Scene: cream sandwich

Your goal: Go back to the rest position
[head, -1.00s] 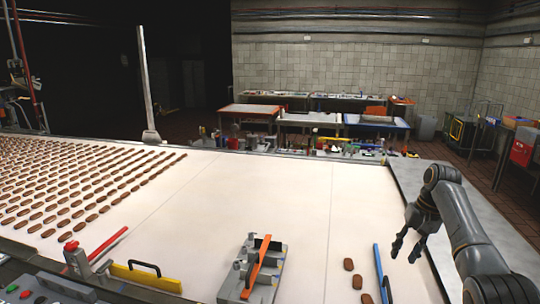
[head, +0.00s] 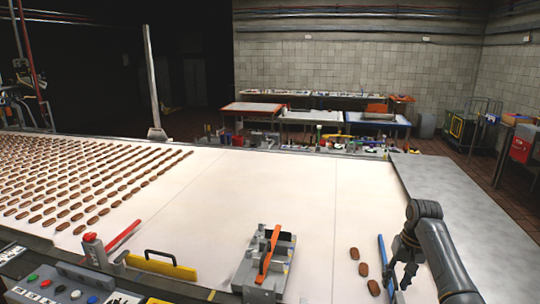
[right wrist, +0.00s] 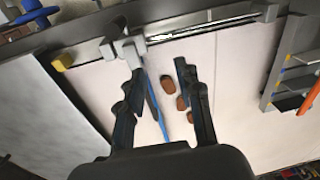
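My right gripper (head: 399,284) is low at the right of the head view, over the right end of the pale belt (head: 300,200). Its fingers are apart with nothing held between them. In the right wrist view my right gripper (right wrist: 157,82) also shows open, with a blue bar (right wrist: 155,105) and small brown biscuits (right wrist: 168,84) beyond the fingers. In the head view the blue bar (head: 386,262) stands just left of the gripper, and the biscuits (head: 363,270) lie left of the bar. Whether the gripper touches the bar is unclear. My left gripper is out of view.
Many biscuits (head: 75,180) lie in rows on the left of the belt. A grey fixture with an orange bar (head: 269,249) stands at front centre. A yellow bar (head: 160,267) and a red-topped post (head: 90,238) are at front left. The middle belt is clear.

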